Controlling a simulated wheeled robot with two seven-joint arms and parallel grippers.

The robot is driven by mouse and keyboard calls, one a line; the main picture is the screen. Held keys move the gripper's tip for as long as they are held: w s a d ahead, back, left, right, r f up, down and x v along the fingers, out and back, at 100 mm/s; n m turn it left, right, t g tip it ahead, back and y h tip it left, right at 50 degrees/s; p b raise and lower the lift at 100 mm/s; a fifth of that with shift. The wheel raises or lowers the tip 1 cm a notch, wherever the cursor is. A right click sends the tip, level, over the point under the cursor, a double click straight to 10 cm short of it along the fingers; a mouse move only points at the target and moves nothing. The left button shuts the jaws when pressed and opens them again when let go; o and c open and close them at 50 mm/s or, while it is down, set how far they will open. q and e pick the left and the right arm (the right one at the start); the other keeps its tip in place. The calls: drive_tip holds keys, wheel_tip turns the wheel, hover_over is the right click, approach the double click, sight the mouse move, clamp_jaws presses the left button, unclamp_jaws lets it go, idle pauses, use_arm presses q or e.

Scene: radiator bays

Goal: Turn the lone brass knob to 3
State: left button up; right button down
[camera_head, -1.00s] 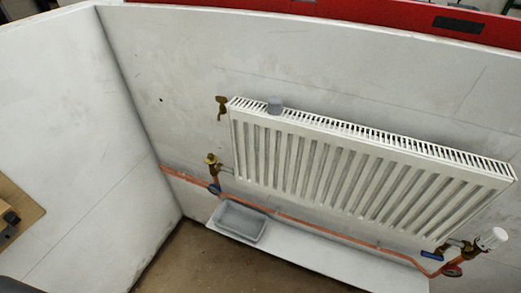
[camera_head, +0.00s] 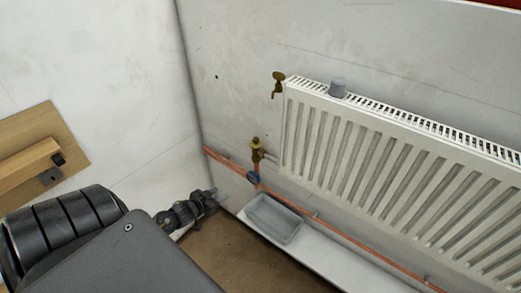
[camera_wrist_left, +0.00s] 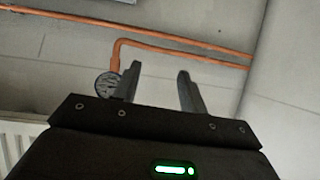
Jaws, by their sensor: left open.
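A brass valve with a knob on top (camera_head: 256,148) stands on the copper pipe beside the radiator's lower left end. A separate brass tap-like fitting (camera_head: 278,84) is at the radiator's upper left corner. I cannot read any marks on the knob. My left gripper (camera_head: 211,196) is left of and below the brass valve, apart from it. In the left wrist view my left gripper (camera_wrist_left: 157,76) is open, with nothing between its fingers. A round ribbed disc (camera_wrist_left: 107,85) at the end of a copper pipe shows behind its left finger, partly hidden. My right gripper is not in view.
A grey tray (camera_head: 273,220) is on a white ledge. A wooden board (camera_head: 70,145) is on the left wall.

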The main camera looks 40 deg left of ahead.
use_arm(q)
drive_tip(key=w+d+r+m+t+h+b, duration=0.1)
drive_tip(key=w+r+t, duration=0.15)
drive_tip(key=r, duration=0.45)
drive_tip(key=w+d+r+t+h+b, duration=0.1)
drive_tip(key=w+r+h, duration=0.15)
drive_tip(key=r, duration=0.45)
drive_tip(key=m+t+h+b, duration=0.1)
drive_tip(key=m+h, duration=0.1)
approach(253, 141)
drive_tip(key=w+d, duration=0.1)
drive_tip(key=w, duration=0.1)
drive_tip(key=x, duration=0.9)
drive_tip(key=shift+w+a+r, duration=0.1)
drive_tip(key=shift+w+r, duration=0.1)
drive_tip(key=shift+w, duration=0.65)
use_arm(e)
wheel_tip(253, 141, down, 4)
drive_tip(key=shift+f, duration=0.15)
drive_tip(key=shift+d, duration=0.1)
